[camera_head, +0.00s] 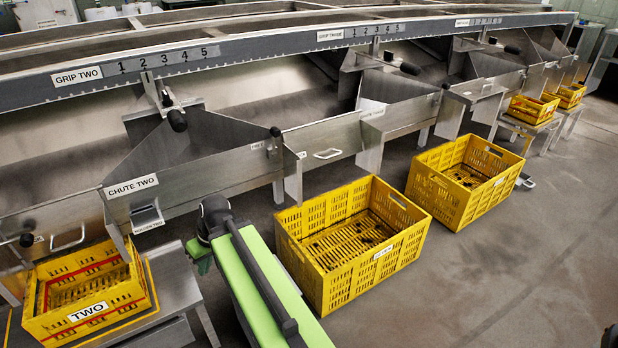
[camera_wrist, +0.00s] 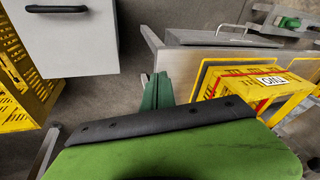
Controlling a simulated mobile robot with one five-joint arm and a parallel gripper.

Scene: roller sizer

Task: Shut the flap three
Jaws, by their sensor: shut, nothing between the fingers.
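A grey metal panel with a pale handle (camera_head: 327,154), which seems to be flap three, is in the middle of the head view, above and right of my gripper. The small labels near it are too blurred to read, and I cannot tell how far open it is. My gripper (camera_head: 200,258) is low in front of the chute two wall, apart from that panel. In the wrist view the green fingers (camera_wrist: 158,91) are together and empty. A pale grey panel with a black handle (camera_wrist: 56,9) is at top left there; I cannot tell whether it is the same flap.
A yellow crate marked TWO (camera_head: 88,311) stands lower left, also in the wrist view (camera_wrist: 265,86). A large yellow crate (camera_head: 350,240) stands right of my arm, another (camera_head: 463,180) beyond. The chute two wall (camera_head: 190,165) is behind my gripper. Floor at right is clear.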

